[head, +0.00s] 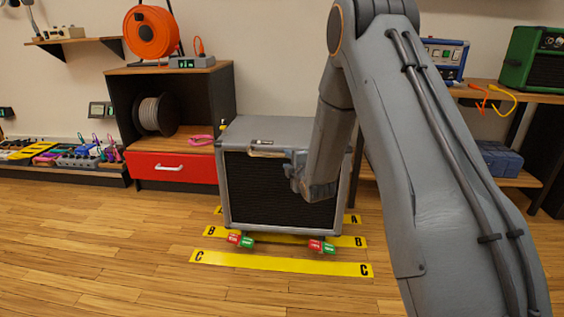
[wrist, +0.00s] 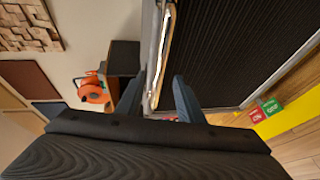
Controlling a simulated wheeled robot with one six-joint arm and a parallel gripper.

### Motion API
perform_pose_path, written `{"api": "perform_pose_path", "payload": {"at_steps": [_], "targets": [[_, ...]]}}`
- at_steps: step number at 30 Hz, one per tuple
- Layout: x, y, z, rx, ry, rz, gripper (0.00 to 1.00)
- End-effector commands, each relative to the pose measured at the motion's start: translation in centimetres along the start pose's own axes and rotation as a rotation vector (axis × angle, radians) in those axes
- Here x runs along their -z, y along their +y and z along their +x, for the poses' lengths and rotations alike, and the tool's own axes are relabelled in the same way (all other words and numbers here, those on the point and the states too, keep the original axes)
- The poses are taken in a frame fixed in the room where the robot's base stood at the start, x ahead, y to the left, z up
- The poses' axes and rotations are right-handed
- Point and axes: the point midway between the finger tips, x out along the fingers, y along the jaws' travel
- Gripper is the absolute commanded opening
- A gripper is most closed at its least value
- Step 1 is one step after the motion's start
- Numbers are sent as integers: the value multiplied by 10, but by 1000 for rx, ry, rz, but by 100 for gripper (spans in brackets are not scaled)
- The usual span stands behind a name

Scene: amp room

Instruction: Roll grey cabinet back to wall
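The grey cabinet (head: 237,200), with a black front grille, stands upright on casters near the wall. Its front casters have red and green tabs (head: 240,239) and (head: 321,247) by the yellow strip B (head: 275,239). A metal bar handle (head: 268,148) crosses its upper front. My gripper (head: 293,170) is at the cabinet's front, beside the handle, partly hidden by my wrist. In the wrist view, my gripper's fingers (wrist: 158,98) stand apart, one on each side of the handle (wrist: 163,55), with gaps visible; contact is not clear.
Yellow strips A (head: 353,218) and C (head: 280,264) lie behind and in front of strip B. A shelf unit with a red drawer (head: 170,167) stands close on the left. A bench (head: 530,97) is on the right. The floor in front is clear.

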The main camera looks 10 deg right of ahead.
Motion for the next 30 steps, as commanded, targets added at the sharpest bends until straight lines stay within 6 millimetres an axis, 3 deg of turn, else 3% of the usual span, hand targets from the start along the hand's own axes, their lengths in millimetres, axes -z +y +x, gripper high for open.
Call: {"api": "perform_pose_path", "payload": {"at_steps": [12,25,26,30], "targets": [[1,-2,60,0,1,1,34],[1,0,72,2,0,2,34],[1,0,71,2,0,2,32],[1,0,71,2,0,2,9]]}}
